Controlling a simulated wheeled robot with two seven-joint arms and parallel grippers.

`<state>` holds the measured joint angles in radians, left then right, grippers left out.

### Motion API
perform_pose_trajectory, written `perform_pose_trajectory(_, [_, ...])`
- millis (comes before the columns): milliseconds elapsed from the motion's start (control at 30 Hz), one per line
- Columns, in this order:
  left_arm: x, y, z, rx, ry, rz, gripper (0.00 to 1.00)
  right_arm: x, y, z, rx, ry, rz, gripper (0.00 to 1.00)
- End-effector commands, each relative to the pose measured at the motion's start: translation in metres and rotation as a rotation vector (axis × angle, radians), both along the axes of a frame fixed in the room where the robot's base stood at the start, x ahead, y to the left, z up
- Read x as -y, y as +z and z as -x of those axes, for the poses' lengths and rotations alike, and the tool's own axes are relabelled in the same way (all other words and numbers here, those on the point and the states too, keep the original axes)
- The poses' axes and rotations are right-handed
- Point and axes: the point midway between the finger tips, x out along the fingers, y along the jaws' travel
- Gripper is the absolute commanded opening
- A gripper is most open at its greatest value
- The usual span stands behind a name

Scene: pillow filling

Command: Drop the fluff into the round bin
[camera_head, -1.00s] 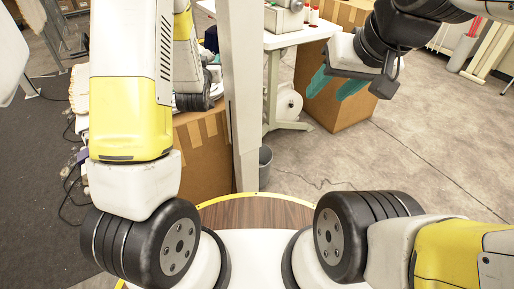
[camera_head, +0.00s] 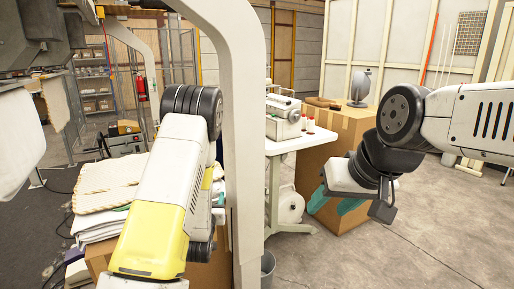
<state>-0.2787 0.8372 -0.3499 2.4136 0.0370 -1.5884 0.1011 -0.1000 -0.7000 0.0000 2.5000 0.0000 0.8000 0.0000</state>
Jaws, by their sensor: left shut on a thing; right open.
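A grey round bin (camera_head: 267,266) stands on the floor beside the white table's legs, at the bottom edge of the view, partly cut off and partly behind a pale post. My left gripper (camera_head: 217,205) is mostly hidden behind my own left arm; only a little teal and white shows left of the post. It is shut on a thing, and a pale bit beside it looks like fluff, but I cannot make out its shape. My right gripper (camera_head: 333,203) has teal fingers apart and empty, in front of a cardboard box.
A pale upright post (camera_head: 243,150) stands between my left arm and the white table (camera_head: 300,142), which carries a machine. A large cardboard box (camera_head: 340,135) is behind my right gripper. Folded fabric (camera_head: 105,188) is stacked at left. Floor at right is clear.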

Motion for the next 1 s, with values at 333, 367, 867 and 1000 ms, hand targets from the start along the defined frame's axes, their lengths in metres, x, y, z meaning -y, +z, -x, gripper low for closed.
perform_pose_trajectory(333, [-0.001,-0.046,0.033,0.000,-0.004,-0.001,0.08,0.000,0.000,0.000,0.000,0.000,0.000,0.48])
perform_pose_trajectory(367, [-0.001,-0.046,0.033,0.000,-0.004,-0.001,0.08,0.000,0.000,0.000,0.000,0.000,0.000,0.48])
perform_pose_trajectory(867, [-0.006,-0.047,0.034,0.001,0.005,-0.001,0.08,-0.005,0.000,-0.001,0.000,0.013,0.000,0.48])
perform_pose_trajectory(1000, [-0.023,-0.049,0.037,0.002,0.036,-0.001,0.08,-0.023,0.000,-0.007,0.000,0.056,-0.001,0.48])
